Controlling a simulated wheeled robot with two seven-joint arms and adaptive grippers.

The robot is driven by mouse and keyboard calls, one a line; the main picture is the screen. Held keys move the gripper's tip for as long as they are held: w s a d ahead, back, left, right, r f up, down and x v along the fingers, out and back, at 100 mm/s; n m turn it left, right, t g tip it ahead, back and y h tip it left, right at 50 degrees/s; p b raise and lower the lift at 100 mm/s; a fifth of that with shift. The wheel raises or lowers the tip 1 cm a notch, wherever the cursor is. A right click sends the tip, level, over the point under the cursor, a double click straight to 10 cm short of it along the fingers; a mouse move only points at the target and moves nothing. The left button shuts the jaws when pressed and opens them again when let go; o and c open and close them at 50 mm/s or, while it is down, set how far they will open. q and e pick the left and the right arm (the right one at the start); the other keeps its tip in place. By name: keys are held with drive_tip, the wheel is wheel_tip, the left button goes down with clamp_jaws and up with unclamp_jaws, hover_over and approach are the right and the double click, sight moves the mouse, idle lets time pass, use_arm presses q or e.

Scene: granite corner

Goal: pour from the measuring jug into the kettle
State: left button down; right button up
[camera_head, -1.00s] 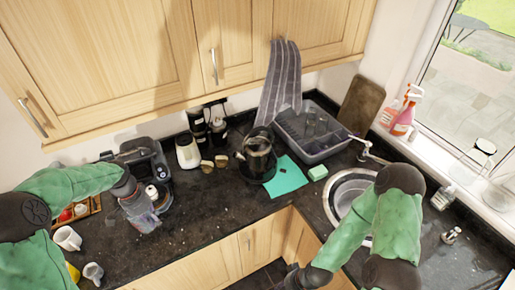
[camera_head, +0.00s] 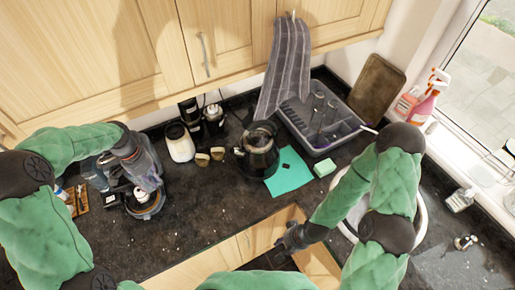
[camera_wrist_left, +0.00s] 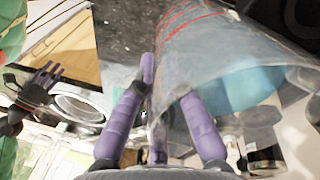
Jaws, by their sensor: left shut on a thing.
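The clear measuring jug (camera_head: 146,168) is in my left gripper (camera_head: 130,150), held above the left part of the counter. The left wrist view shows its clear wall (camera_wrist_left: 180,60) with red markings and blue liquid inside. My left gripper's purple fingers (camera_wrist_left: 168,105) are shut on the jug there. The dark glass kettle (camera_head: 258,152) stands on the counter near the middle, to the right of the jug and apart from it. My right gripper (camera_head: 292,240) is low over the front counter edge, empty; its fingers look spread in the left wrist view (camera_wrist_left: 42,75).
Behind are a grey dish rack (camera_head: 345,128) and hanging striped towel (camera_head: 284,70). A white canister (camera_head: 180,145) stands between jug and kettle, toward the wall.

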use_arm(q)
drive_tip(key=shift+w+d+r, duration=0.1)
drive_tip(key=shift+w+d, duration=0.1)
idle(0.5)
drive_tip(key=shift+d, duration=0.35)
drive_tip(key=w+d+m, duration=0.2)
drive_tip(key=d, duration=0.6)
drive_tip(key=w+d+m, duration=0.2)
drive_tip(key=w+d, duration=0.1)
drive_tip(key=d, duration=0.6)
drive_tip(key=shift+g+p, duration=0.3)
drive_tip(key=shift+p, duration=0.1)
idle(4.8)
